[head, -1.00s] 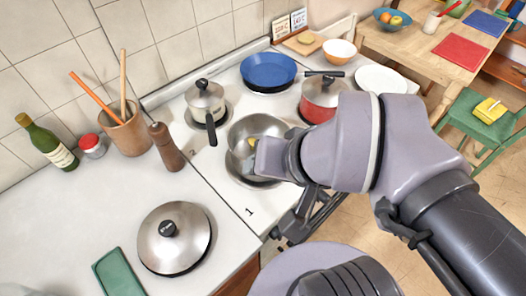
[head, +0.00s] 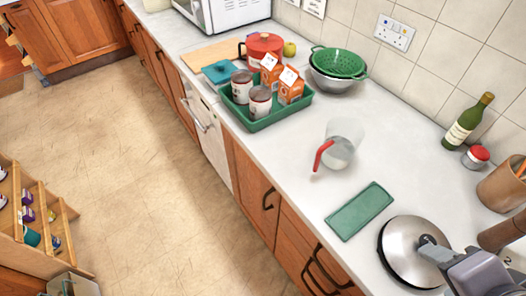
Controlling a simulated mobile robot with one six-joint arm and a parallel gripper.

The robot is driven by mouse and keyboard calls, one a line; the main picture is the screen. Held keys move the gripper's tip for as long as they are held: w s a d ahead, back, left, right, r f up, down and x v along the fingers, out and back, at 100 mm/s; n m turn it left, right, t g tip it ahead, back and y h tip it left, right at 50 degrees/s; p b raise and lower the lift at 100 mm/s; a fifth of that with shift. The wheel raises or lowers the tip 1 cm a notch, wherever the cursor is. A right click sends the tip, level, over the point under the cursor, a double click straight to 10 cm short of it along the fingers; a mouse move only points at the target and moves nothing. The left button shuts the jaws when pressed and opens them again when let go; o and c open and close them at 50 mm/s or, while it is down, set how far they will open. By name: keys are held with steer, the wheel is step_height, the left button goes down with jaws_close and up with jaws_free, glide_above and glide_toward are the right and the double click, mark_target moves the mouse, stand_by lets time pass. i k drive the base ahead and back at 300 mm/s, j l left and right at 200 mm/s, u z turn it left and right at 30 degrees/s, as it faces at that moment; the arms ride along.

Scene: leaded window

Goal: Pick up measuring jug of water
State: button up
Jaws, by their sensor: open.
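The clear measuring jug (head: 342,146) stands upright on the white worktop in the head view, with water in its lower part. Its red handle (head: 322,155) points to the left and toward the front of the counter. My gripper (head: 437,252) shows at the lower right, over the steel lid, well apart from the jug. It is open. Part of it is cut off by the picture's edge.
A green tray (head: 262,122) with tins and cartons stands left of the jug. A green board (head: 360,210) lies in front of it, and a steel lid (head: 402,250) sits nearer my arm. A bottle (head: 468,120) stands by the wall. Worktop around the jug is clear.

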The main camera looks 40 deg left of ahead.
mark_target(334, 156)
steer(key=u, duration=1.05)
steer(key=i+j+z, duration=0.1)
steer(key=j, duration=0.2)
steer(key=i+j, duration=0.2)
steer(key=j, duration=0.15)
steer(key=i+j+z, duration=0.15)
steer(key=j, duration=0.2)
steer(key=i+j+z, duration=0.1)
steer(key=j, duration=0.25)
